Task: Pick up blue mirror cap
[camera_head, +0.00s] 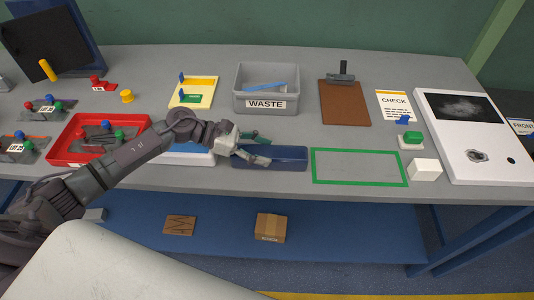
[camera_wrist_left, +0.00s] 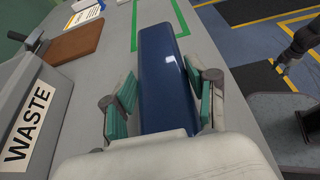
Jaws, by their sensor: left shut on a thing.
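The blue mirror cap (camera_head: 290,156) is a long, dark blue, glossy piece on the grey workbench, left of a green-outlined rectangle (camera_head: 360,167). My left gripper (camera_head: 262,148) reaches it from the left and is shut on its left end. In the left wrist view the cap (camera_wrist_left: 165,75) runs away from my left gripper (camera_wrist_left: 162,95), with a green-padded finger on each side. I cannot tell whether the cap is clear of the bench.
Behind the cap stands a grey WASTE bin (camera_head: 265,106), with a brown clipboard (camera_head: 344,103) to its right. A red tray (camera_head: 75,150) lies left under my arm. A white block (camera_head: 425,169) and white panel (camera_head: 480,160) are at right. The green rectangle is empty.

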